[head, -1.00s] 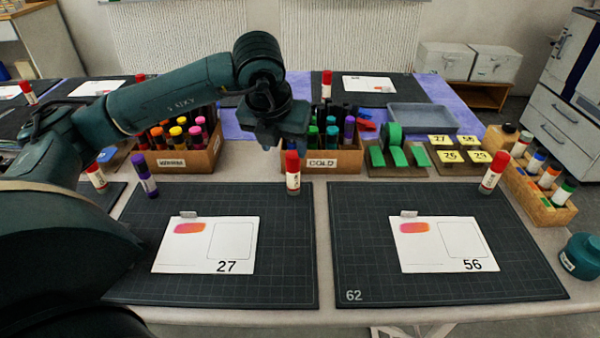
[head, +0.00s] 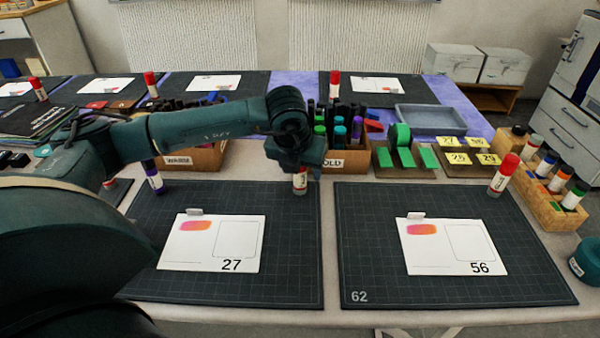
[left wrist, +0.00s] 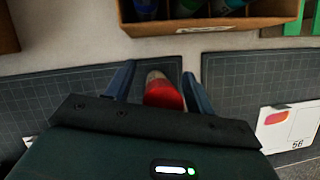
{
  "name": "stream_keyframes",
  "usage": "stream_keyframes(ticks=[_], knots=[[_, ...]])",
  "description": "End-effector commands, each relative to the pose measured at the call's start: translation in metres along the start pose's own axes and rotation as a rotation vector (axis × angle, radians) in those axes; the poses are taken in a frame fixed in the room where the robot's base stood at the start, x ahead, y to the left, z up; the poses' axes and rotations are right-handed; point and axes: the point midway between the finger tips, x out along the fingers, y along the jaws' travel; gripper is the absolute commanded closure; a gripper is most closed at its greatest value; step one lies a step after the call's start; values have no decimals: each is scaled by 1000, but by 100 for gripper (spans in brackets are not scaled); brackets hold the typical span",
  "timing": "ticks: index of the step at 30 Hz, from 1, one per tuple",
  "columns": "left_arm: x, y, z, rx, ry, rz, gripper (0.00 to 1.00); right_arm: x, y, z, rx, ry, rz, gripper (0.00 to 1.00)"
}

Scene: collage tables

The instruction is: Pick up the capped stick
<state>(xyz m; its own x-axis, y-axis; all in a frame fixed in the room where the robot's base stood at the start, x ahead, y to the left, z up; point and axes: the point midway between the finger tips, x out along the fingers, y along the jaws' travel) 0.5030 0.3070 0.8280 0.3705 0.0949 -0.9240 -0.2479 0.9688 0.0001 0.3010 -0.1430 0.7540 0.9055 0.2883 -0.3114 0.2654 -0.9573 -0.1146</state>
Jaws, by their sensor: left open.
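The capped stick, a white glue stick with a red cap, stands upright at the back edge of the mat with card 27. In the head view only its white lower body (head: 300,184) shows below my left gripper (head: 298,164), which hides the cap. In the left wrist view its red cap (left wrist: 164,95) lies between the two blue fingers of the open left gripper (left wrist: 160,84), with a gap to the finger on the left. I cannot tell if a finger touches it. My right gripper is not in view.
A purple marker (head: 154,178) stands left of the stick. The COLD marker box (head: 345,161) is close behind it. Another red-capped stick (head: 503,176) stands on the right mat (head: 380,205). Card 27 (head: 185,255) lies in front, with clear mat around it.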

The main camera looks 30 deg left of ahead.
Motion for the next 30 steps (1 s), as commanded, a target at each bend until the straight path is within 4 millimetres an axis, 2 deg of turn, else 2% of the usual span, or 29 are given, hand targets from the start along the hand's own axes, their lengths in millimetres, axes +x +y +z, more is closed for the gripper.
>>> stream_keyframes(ticks=[2,20,26,30], knots=[[0,0,0,0,0,0,47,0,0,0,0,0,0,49],[-1,0,0,-1,0,0,95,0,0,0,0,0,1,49],[-1,0,1,-1,-1,0,96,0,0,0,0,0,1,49],[-11,0,5,-1,-3,0,96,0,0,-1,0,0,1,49]])
